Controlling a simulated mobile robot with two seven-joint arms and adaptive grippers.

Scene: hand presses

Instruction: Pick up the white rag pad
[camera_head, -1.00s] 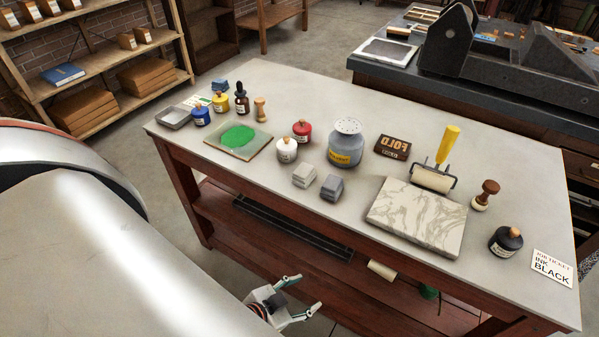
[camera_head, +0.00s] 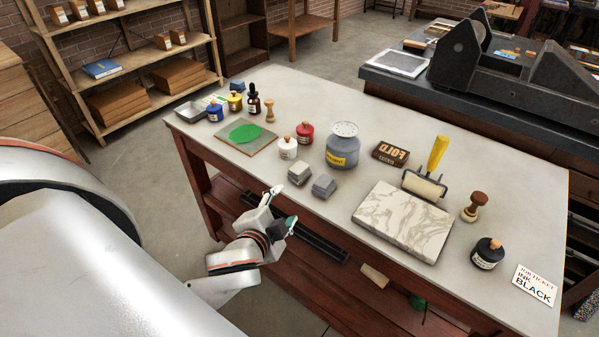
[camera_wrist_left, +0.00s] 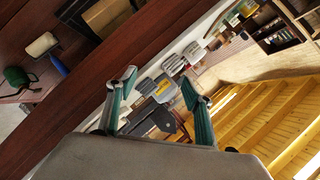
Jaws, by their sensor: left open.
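The white rag pad (camera_head: 300,172) is a small off-white folded block near the front edge of the table, left of a grey rag pad (camera_head: 323,186). My left gripper (camera_head: 281,206) is open and empty, in front of the table's front edge, nearer to me than the white pad and apart from it. In the left wrist view the open fingers (camera_wrist_left: 158,78) frame part of the table edge and the solvent can. Small pale blocks show beyond the fingers there, but I cannot tell surely which is the white pad. My right gripper is not in view.
Behind the pads stand a white jar (camera_head: 288,148), a red jar (camera_head: 305,133) and the grey solvent can (camera_head: 343,146). A marble slab (camera_head: 403,221) lies to the right. A green-inked plate (camera_head: 246,137) lies to the left. The table's front strip is clear.

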